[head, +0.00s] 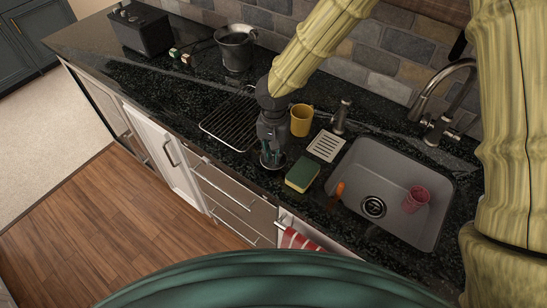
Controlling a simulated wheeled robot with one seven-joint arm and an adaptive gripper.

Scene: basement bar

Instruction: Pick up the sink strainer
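My gripper (271,156) points down at the dark counter (215,133), between the black wire rack and the green-and-yellow sponge. A small round thing with a thin pale rim, probably the sink strainer (271,166), is right at my fingertips. The fingers hide much of it, and I cannot tell whether they touch it. The gap between the fingers is too small to read. A round metal drain fitting (374,207) sits in the floor of the grey sink (433,176) to the right.
A yellow mug (301,120) stands close behind my gripper, and the sponge (302,174) lies close to its right. The wire rack (230,121) is to the left. A slotted pale tray (325,146), a soap dispenser (341,117), an orange-handled tool (338,190) and a pink cup (416,199) are farther right.

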